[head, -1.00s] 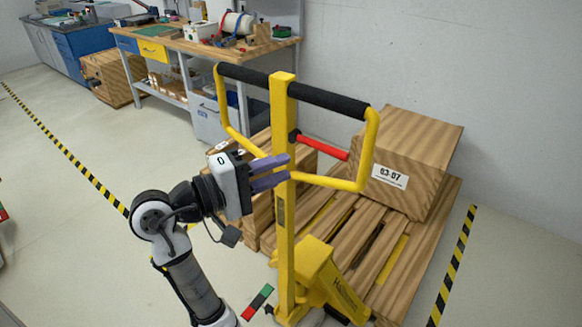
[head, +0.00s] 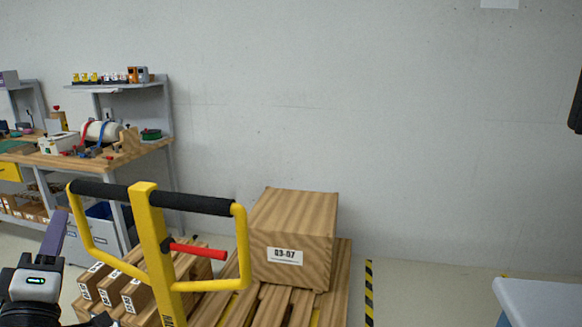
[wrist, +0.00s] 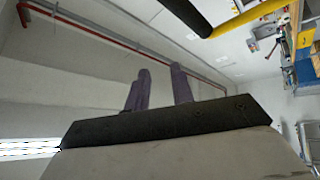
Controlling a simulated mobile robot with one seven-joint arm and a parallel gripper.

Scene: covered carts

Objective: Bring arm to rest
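My gripper (head: 55,235) is at the lower left of the head view, pointing up, just left of the yellow pallet jack handle (head: 150,235). Only one purple finger shows clearly there. In the wrist view my gripper (wrist: 161,82) shows both purple fingers apart with an empty gap between them, against the wall and ceiling. My gripper looks free of the handle, though the exact distance cannot be told. The handle has black grips and a red lever (head: 198,252).
A wooden crate (head: 292,235) labelled 03-07 and several smaller boxes (head: 125,290) rest on a pallet. A workbench (head: 90,155) stands at the left. A pale surface (head: 545,300) is at the lower right. Striped floor tape (head: 369,295) runs right of the pallet.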

